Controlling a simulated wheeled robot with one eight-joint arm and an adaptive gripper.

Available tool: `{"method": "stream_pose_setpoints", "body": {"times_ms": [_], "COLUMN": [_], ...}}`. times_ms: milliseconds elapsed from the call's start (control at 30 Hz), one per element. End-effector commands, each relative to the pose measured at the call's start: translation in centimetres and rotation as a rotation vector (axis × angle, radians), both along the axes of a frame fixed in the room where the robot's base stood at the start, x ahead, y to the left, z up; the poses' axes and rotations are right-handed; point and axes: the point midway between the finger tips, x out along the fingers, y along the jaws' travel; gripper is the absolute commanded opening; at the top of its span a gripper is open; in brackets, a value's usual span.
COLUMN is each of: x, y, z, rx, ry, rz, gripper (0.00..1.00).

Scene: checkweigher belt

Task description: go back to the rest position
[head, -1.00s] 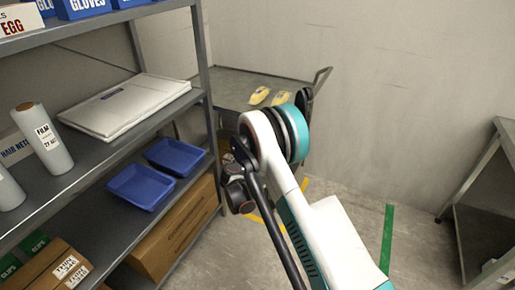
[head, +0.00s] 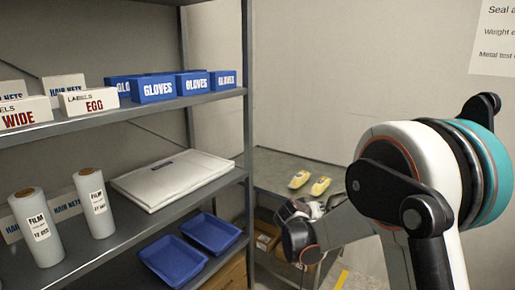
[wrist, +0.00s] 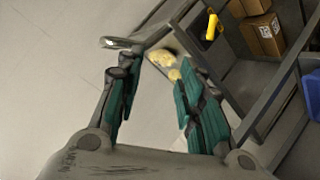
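My gripper (wrist: 158,72) shows in the wrist view with its two teal-padded fingers spread apart and nothing held between them. In the head view my arm reaches in from the right with a large bent joint; its wrist end is in front of the grey cart (head: 275,172), and the fingers cannot be made out there. Two yellow packs (head: 299,179) (head: 320,187) lie on the cart top. They also show in the wrist view (wrist: 160,57) beyond the fingertips, apart from them and partly covered by the right finger.
A grey shelf rack (head: 247,130) at the left holds glove boxes (head: 155,88), film rolls (head: 95,203), a white flat case (head: 170,180) and blue trays (head: 210,232). Cartons (wrist: 262,36) and a yellow item (wrist: 211,27) sit on the cart's lower shelf. A sign (head: 497,38) hangs on the wall.

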Motion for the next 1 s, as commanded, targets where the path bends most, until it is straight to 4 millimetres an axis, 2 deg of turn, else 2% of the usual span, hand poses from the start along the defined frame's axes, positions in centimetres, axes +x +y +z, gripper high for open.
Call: {"method": "stream_pose_setpoints", "body": {"times_ms": [33,200,500,733,1000], "x": [-1.2,-5.4,-14.0,-21.3,-29.9], "y": [-0.5,-1.5,-2.8,-3.0,-2.5], "z": [1.3,4.6,8.8,10.5,10.8], "rx": [0.016,0.074,0.179,0.263,0.364], "ry": [0.013,0.065,0.145,0.196,0.248], "rz": [-0.002,0.001,0.016,0.037,0.071], "gripper": [0.35,0.35,0.35,0.35,0.35]}}
